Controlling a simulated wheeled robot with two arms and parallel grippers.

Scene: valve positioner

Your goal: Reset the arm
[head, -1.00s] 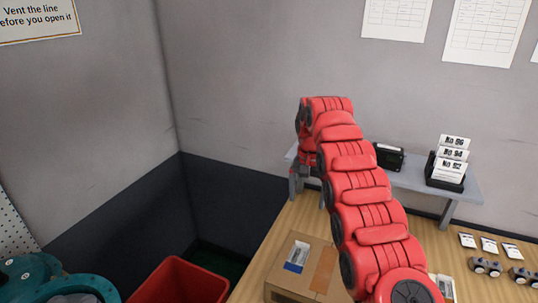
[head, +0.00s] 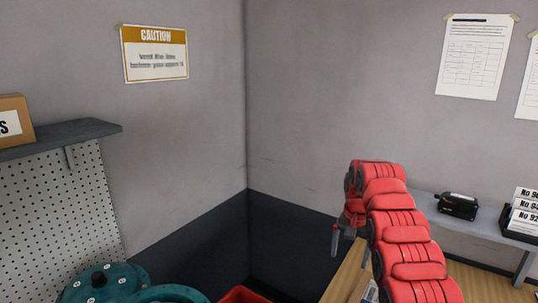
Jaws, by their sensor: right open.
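My red right arm rises from the lower right, in front of the bench. My right gripper (head: 346,238) is at its far end, open and pointing down near the back left of the wooden bench. Nothing shows between its fingers, though the wrist hides part of it. My left gripper is out of view. No valve positioner can be made out. Teal flanged metal parts (head: 105,282) show at the lower left, cut off by the picture's bottom edge.
The wooden bench (head: 345,285) has a raised grey shelf (head: 470,235) holding a black device (head: 457,206) and a card holder (head: 522,215). A red bin (head: 242,295) stands below the corner. A pegboard (head: 55,215) and shelf (head: 75,135) are left.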

